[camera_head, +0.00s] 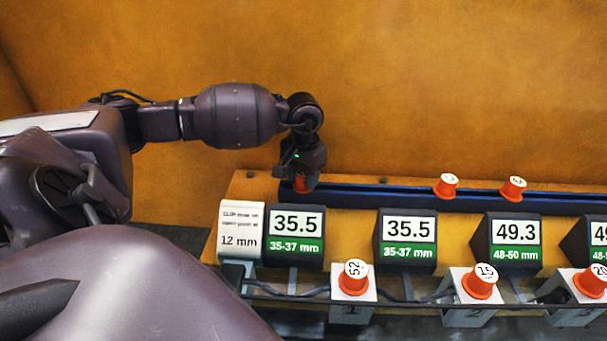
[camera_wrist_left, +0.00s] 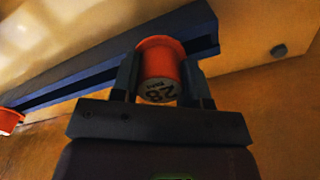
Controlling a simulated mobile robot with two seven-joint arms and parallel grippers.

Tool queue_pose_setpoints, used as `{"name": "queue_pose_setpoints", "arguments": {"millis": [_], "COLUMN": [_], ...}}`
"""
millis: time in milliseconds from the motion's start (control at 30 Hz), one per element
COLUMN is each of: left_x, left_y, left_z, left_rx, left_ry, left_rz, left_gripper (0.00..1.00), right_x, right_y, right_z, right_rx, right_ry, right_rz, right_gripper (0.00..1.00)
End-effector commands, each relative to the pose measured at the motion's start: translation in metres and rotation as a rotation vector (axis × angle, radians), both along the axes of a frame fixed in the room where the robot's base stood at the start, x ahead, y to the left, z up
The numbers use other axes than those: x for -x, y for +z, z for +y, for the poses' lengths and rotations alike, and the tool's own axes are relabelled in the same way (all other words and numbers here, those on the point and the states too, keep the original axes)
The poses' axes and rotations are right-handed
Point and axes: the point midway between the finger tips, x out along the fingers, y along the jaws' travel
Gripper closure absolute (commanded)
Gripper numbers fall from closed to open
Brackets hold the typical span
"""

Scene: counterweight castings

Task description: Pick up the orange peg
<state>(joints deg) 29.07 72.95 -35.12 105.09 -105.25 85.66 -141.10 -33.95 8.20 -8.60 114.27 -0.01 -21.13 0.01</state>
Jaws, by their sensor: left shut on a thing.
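My left gripper (camera_head: 300,180) is over the left end of the dark blue rail (camera_head: 400,196), shut on an orange peg (camera_head: 301,184). In the left wrist view the peg (camera_wrist_left: 158,68) sits between the two dark fingers of the gripper (camera_wrist_left: 160,80); its pale end carries a printed number. The rail (camera_wrist_left: 85,78) lies just behind the peg. I cannot tell whether the peg still touches the rail. Two other orange pegs stand on the rail further right, one (camera_head: 446,186) and another (camera_head: 513,188). My right gripper is not in view.
Several display boxes stand in front of the rail, including a 35.5 box (camera_head: 295,235) and a 49.3 box (camera_head: 507,243). Orange pegs with numbered white tops, such as one (camera_head: 353,278), sit on grey stands along the front. A 12 mm sign (camera_head: 240,232) is at left.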

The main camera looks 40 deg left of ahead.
Motion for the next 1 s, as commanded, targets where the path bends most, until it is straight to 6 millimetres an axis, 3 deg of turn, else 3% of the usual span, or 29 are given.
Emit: {"name": "queue_pose_setpoints", "arguments": {"millis": [200, 367, 800, 1000], "left_x": [0.0, -0.001, -0.001, -0.001], "left_y": [0.004, 0.022, 0.13, 0.17], "left_z": [0.0, 0.001, 0.0, 0.0], "left_rx": [0.0, -0.001, -0.003, -0.001], "left_ry": [0.0, 0.0, 0.0, 0.0], "left_rz": [-0.002, -0.004, -0.005, -0.003], "left_gripper": [0.83, 0.83, 0.83, 0.83], "right_x": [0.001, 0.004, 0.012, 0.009], "right_y": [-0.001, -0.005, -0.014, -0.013], "right_z": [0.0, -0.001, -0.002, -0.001], "right_rx": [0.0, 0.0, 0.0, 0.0], "right_ry": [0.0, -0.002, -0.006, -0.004], "right_rz": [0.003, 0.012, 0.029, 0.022], "right_gripper": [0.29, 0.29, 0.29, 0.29]}}
